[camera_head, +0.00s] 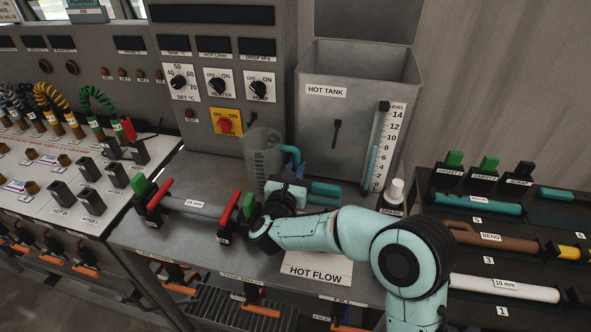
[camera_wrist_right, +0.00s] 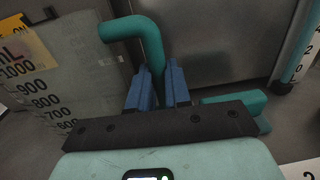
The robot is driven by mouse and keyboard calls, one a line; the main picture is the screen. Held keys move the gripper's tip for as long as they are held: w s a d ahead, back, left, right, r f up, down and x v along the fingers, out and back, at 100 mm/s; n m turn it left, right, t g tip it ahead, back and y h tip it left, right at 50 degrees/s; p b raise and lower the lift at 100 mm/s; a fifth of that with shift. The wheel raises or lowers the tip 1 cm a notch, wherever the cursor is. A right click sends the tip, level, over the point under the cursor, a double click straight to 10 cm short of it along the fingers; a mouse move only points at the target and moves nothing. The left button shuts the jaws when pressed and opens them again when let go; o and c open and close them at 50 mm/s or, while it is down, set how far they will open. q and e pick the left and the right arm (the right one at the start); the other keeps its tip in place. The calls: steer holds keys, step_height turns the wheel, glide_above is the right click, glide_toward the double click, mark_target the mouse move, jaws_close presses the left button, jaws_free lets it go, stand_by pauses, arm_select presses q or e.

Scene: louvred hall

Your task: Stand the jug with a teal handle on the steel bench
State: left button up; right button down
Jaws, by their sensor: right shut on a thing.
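The clear graduated jug (camera_head: 262,160) is upright at the back of the steel bench (camera_head: 200,168), in front of the control cabinet. Its teal handle (camera_head: 292,152) is on its right side. My right gripper (camera_head: 290,182) is shut on the handle. In the right wrist view the blue fingers (camera_wrist_right: 159,90) close on either side of the handle's upright part (camera_wrist_right: 152,50), and the jug's marked wall (camera_wrist_right: 75,80) fills the left. The jug's base is partly hidden, so I cannot tell whether it touches the bench. My left gripper is not in view.
The hot tank (camera_head: 335,140) with its level gauge (camera_head: 381,150) stands right of the jug. A clamped grey tube (camera_head: 195,207) with red and green levers lies to the left.

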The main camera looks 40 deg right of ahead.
steer(key=c, duration=1.1)
jaws_free()
steer(key=shift+s+a+r, duration=0.1)
steer(key=shift+r, duration=0.05)
steer(key=b+v, duration=0.1)
steer(key=v, duration=1)
steer(key=shift+s+a+b, duration=0.3)
steer(key=shift+b, duration=0.05)
